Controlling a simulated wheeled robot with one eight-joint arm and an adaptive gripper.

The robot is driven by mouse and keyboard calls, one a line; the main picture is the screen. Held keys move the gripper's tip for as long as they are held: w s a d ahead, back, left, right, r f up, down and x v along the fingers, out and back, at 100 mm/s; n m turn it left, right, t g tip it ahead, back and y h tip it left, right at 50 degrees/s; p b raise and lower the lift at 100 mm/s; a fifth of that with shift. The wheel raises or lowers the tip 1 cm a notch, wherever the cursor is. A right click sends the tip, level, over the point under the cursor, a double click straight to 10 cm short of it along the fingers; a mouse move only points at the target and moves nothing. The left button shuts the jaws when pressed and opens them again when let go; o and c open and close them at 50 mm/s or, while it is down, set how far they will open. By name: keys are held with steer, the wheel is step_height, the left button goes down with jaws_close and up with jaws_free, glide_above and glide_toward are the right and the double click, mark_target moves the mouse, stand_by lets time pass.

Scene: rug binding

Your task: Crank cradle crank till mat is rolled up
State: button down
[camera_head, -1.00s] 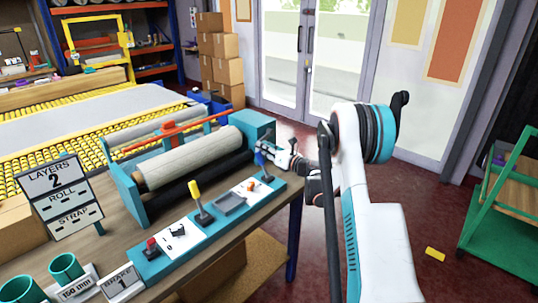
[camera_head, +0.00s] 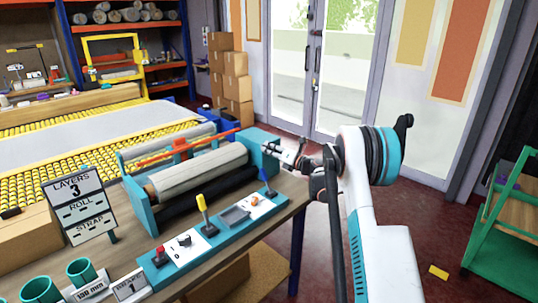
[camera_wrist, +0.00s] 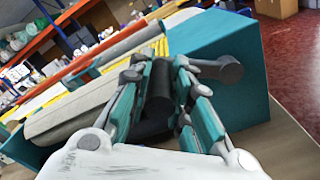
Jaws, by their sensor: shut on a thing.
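The cradle (camera_head: 140,207) is a teal frame on the bench. A pale grey mat roll (camera_head: 197,172) lies across it, and it also shows in the wrist view (camera_wrist: 75,115). My gripper (camera_head: 279,152) is at the cradle's right end plate. In the wrist view my gripper (camera_wrist: 166,92) has its teal fingers on both sides of the dark crank handle (camera_wrist: 159,97), closed on it. The sign (camera_head: 75,203) reads LAYERS 3, with dashes for ROLL and STRAP.
A control panel (camera_head: 208,232) with red, yellow and blue levers runs along the bench front. A BRAKE 1 label (camera_head: 130,288) and teal cups (camera_head: 80,270) stand at its left. A roller table (camera_head: 40,170) lies behind.

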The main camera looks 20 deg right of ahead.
steer(key=w+d+r+m+p, duration=0.1)
steer(key=w+d+r+m, duration=0.1)
steer(key=d+r+m, duration=0.2)
steer(key=shift+w+d+m, duration=0.35)
steer(key=shift+d+m, duration=1.5)
steer(key=shift+m, duration=0.05)
steer(key=shift+f, duration=0.1)
steer(key=c, duration=1.4)
jaws_free()
steer(key=shift+f, duration=0.1)
steer(key=shift+c, duration=0.2)
steer(key=shift+s, duration=0.1)
